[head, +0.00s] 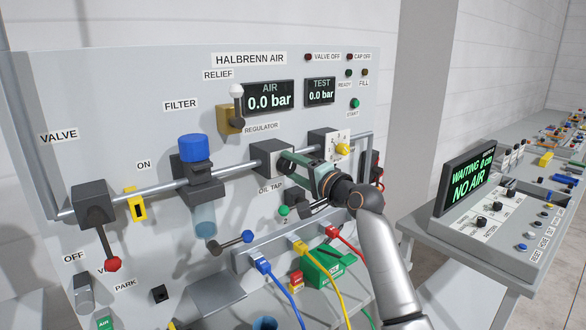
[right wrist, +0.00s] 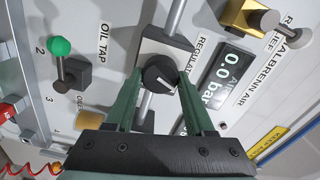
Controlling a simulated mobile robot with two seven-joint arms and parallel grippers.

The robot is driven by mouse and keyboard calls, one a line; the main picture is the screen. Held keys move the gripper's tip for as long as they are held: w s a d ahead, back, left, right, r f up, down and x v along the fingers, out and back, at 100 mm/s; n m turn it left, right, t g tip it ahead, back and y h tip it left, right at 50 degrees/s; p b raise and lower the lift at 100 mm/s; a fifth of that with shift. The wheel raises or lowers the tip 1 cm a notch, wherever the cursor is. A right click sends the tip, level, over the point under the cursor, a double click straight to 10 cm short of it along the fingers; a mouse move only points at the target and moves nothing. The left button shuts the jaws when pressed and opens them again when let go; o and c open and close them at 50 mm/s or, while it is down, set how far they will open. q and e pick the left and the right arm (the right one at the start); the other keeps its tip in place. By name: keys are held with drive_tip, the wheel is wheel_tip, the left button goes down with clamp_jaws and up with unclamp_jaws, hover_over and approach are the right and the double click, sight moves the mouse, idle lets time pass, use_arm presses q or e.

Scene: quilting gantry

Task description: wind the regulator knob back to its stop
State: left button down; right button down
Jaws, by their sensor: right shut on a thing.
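The regulator block (head: 268,158) is a grey box on the horizontal pipe, under the REGULATOR label in the head view. Its round black knob (right wrist: 160,76) with a pale pointer mark shows in the right wrist view. My right gripper (head: 288,165) reaches the front of the block from the right. Its two green fingers (right wrist: 158,88) are shut on the knob, one on each side. In the head view the fingers hide the knob. The AIR display (head: 269,97) and the TEST display (head: 319,91) both read 0.0 bar. My left gripper is not in view.
A relief lever with a white ball (head: 236,90) stands above left of the regulator. The green oil tap knob (head: 284,211) is close below my gripper. Blue, yellow and red hoses (head: 335,270) hang below. A console screen (head: 466,178) on the right reads NO AIR.

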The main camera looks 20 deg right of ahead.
drive_tip(key=n, duration=0.4)
drive_tip(key=shift+n, duration=0.4)
drive_tip(key=n, duration=0.3)
drive_tip(key=shift+r+n+b, duration=0.1)
drive_tip(key=shift+n+b, duration=0.2)
drive_tip(key=n, duration=0.3)
drive_tip(key=shift+a+n, duration=0.1)
drive_tip(key=shift+n, duration=0.2)
drive_tip(key=n, duration=0.3)
drive_tip(key=shift+r+n, duration=0.1)
drive_tip(key=shift+n, duration=0.2)
drive_tip(key=n, duration=0.3)
drive_tip(key=shift+a+n+p, duration=0.1)
drive_tip(key=shift+n+p, duration=0.3)
drive_tip(key=n, duration=0.4)
drive_tip(key=shift+s, duration=0.1)
drive_tip(key=n, duration=0.4)
drive_tip(key=shift+a, duration=0.1)
drive_tip(key=shift+f+n, duration=0.2)
drive_tip(key=shift+n, duration=1.7)
